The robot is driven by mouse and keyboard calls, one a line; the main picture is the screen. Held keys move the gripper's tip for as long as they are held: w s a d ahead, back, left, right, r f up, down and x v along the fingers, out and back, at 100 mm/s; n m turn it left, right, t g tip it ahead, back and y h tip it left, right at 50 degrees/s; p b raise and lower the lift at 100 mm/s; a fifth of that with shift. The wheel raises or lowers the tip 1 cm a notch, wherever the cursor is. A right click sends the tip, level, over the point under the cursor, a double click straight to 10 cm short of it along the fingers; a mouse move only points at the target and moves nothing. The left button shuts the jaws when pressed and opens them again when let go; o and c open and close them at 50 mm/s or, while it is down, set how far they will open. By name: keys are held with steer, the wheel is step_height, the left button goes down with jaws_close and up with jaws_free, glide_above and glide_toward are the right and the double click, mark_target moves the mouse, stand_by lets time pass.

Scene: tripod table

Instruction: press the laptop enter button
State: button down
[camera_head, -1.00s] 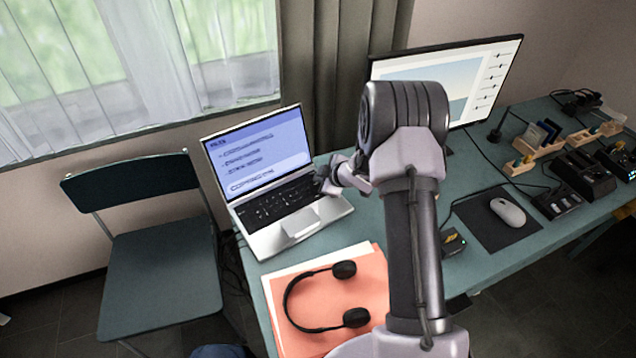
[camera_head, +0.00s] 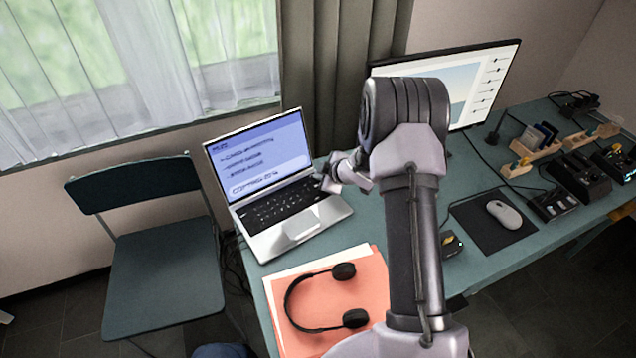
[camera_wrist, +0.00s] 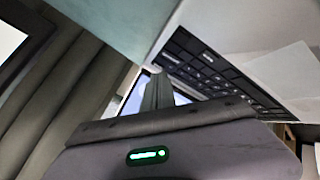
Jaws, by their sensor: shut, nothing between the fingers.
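The silver laptop (camera_head: 264,251) stands open on the table, its blue-lit screen (camera_head: 258,160) showing lines of text. Its black keyboard (camera_head: 282,203) faces up. My gripper (camera_head: 326,184) is at the right edge of the keyboard, partly hidden by my own wrist. In the wrist view, my gripper's fingers (camera_wrist: 157,92) are together and empty, pointing at the keyboard (camera_wrist: 215,72) near its edge. The enter key cannot be singled out, and I cannot tell whether the fingertips touch a key.
Black headphones (camera_head: 290,296) lie on orange and white folders in front of the laptop. A monitor (camera_head: 487,80) stands behind my arm. A mouse (camera_head: 504,214) on a dark mat (camera_head: 478,227) and several devices fill the right side. A chair (camera_head: 165,275) stands left of the table.

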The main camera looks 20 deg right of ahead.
step_height(320, 180, up, 4)
steer(key=p, duration=0.3)
steer(key=shift+r, duration=0.1)
stand_by(0.5)
